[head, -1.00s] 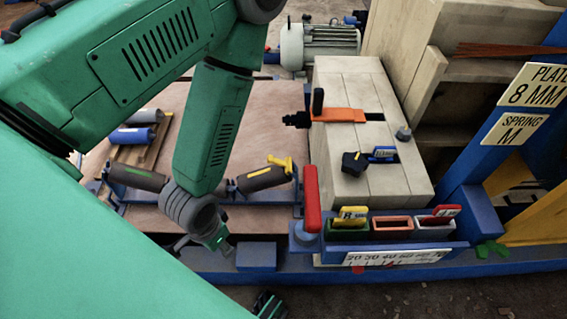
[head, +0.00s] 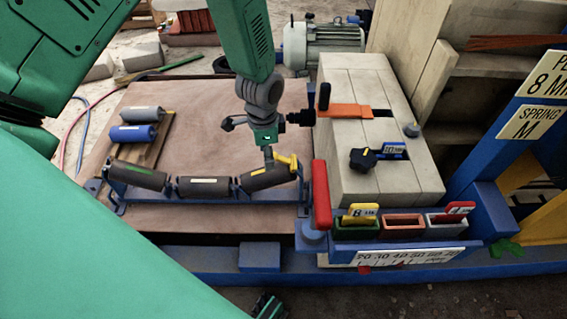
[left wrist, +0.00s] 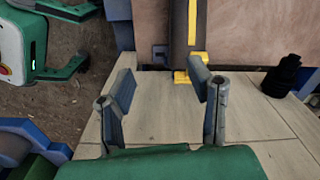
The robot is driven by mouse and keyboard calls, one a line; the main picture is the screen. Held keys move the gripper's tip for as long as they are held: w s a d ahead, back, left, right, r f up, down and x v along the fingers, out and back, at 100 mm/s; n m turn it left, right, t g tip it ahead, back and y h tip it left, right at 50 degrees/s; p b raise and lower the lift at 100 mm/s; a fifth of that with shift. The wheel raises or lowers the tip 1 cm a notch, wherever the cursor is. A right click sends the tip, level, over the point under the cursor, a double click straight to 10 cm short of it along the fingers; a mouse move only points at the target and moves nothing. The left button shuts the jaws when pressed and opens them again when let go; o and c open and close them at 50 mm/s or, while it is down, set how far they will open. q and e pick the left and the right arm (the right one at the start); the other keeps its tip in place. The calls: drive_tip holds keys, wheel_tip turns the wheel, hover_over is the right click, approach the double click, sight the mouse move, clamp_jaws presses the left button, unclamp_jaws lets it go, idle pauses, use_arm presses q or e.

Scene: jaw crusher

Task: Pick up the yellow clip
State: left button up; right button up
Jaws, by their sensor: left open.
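The yellow clip (head: 288,161) sits at the right end of the rightmost dark roller on the blue roller frame. In the left wrist view the clip (left wrist: 182,76) is partly hidden behind one finger. My left gripper (head: 268,152) points down close beside the clip, over that roller's end. In the left wrist view its fingers (left wrist: 163,92) are spread with nothing between them. My right gripper (head: 268,305) shows only in part at the bottom of the head view. In the left wrist view the right gripper (left wrist: 85,40) has its fingers apart and empty.
A red handle (head: 321,195) stands right of the roller frame (head: 200,197). A pale block (head: 345,150) with an orange strap and dark knobs stands at the right. The brown board (head: 190,110) has bare room.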

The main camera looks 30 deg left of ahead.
use_arm(q)
drive_tip(key=w+a+r+m, duration=0.2)
drive_tip(key=w+r, duration=0.3)
drive_tip(key=b, duration=0.3)
hover_over(284, 160)
drive_tip(key=s+a, duration=0.1)
drive_tip(key=a, duration=0.2)
drive_tip(key=shift+m, duration=0.3)
drive_tip(key=f, duration=0.7)
drive_tip(key=shift+s+d, duration=0.1)
drive_tip(key=shift+d, duration=0.1)
drive_tip(key=shift+a+f, duration=0.2)
drive_tip(key=shift+f, duration=0.55)
wheel_tip(284, 160, down, 5)
drive_tip(key=shift+d+b, duration=0.1)
drive_tip(key=shift+b, duration=1)
drive_tip(key=shift+r, duration=0.15)
clamp_jaws()
